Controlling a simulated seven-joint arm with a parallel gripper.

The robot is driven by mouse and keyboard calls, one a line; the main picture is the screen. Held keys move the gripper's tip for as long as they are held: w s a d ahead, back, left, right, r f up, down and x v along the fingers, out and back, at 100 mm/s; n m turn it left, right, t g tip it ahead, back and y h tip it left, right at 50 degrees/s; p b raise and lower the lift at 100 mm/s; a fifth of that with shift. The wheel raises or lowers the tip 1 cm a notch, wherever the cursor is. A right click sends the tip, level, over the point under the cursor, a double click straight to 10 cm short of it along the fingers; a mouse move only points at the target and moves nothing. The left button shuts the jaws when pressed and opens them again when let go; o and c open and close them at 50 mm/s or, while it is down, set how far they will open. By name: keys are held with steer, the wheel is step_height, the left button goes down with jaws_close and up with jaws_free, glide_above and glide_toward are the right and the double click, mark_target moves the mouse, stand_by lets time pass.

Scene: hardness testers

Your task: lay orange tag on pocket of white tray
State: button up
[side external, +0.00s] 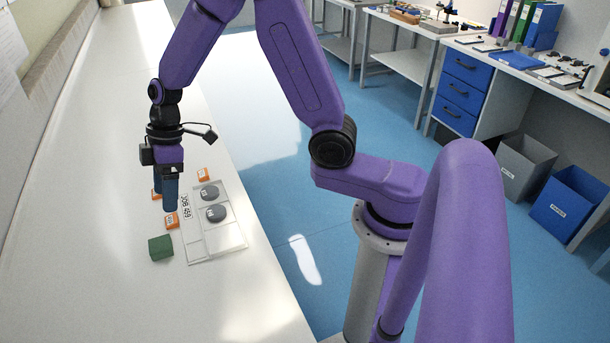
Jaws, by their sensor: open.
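Three small orange tags are near my gripper in the side external view. One orange tag (172,220) lies on the table just left of the tray. Another orange tag (203,175) lies at the tray's far edge. A third orange tag (155,194) is partly hidden behind my gripper. The white tray (222,243) lies flat, with a printed label and two grey discs, one disc (209,192) behind the other (216,213). Its near pockets look empty. My gripper (171,209) points down, open, just left of the tray. What is between its fingers cannot be seen clearly.
A green block (160,248) sits on the table left of the tray's near end. The white table (90,200) is clear to the left and in front. Its right edge runs close beside the tray. Desks and bins stand away across the blue floor.

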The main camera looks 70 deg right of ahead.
steer(key=s+d+r+h, duration=0.1)
steer(key=s+d+r, duration=0.1)
steer(key=s, duration=0.7)
steer(key=s+d+r+n+h, duration=0.1)
steer(key=s+d+r, duration=0.1)
steer(key=s, duration=0.7)
steer(key=s+d+r+h, duration=0.1)
steer(key=s+r, duration=0.1)
steer(key=s, duration=0.7)
steer(key=shift+d+r+n+g, duration=0.25)
steer(key=shift+d+n+g, duration=0.05)
steer(key=shift+d+n, duration=0.1)
steer(key=shift+o, duration=0.5)
steer(key=shift+s+d, duration=0.25)
steer(key=shift+s, duration=0.25)
